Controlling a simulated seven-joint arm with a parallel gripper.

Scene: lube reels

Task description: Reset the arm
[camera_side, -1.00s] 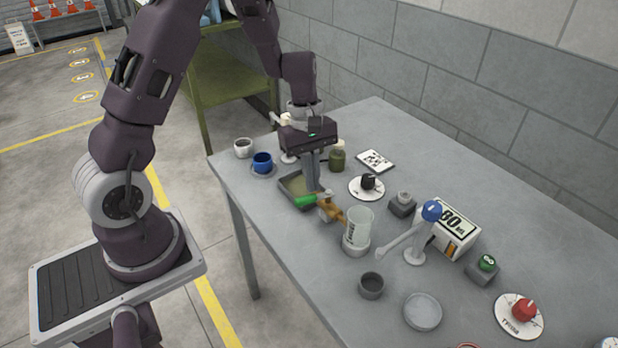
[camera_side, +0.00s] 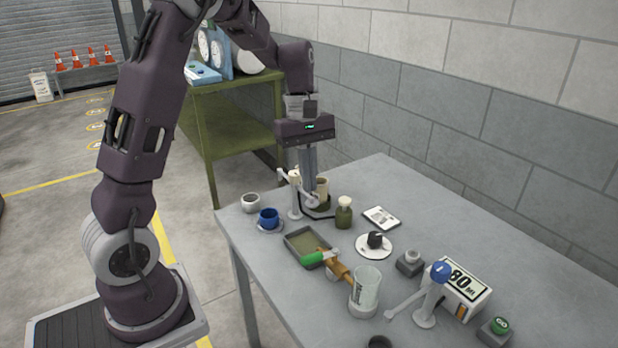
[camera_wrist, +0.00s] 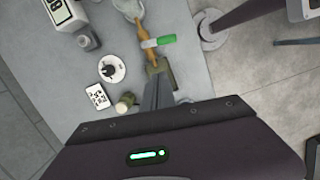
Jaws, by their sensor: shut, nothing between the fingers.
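My gripper (camera_side: 309,200) is shut and empty, pointing down above the far left part of the grey table (camera_side: 400,210). It is behind the olive tray (camera_side: 297,241) and close to a white stand with a small arm (camera_side: 293,200). I cannot tell from these frames how high the fingertips are above the table.
A blue cup (camera_side: 268,219), a white cup (camera_side: 250,203) and an olive bottle (camera_side: 343,214) stand near my gripper. A clear beaker (camera_side: 365,290), a black knob on a dial (camera_side: 375,241) and a blue-knobbed lever (camera_side: 438,273) are nearer. A block wall runs behind the table.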

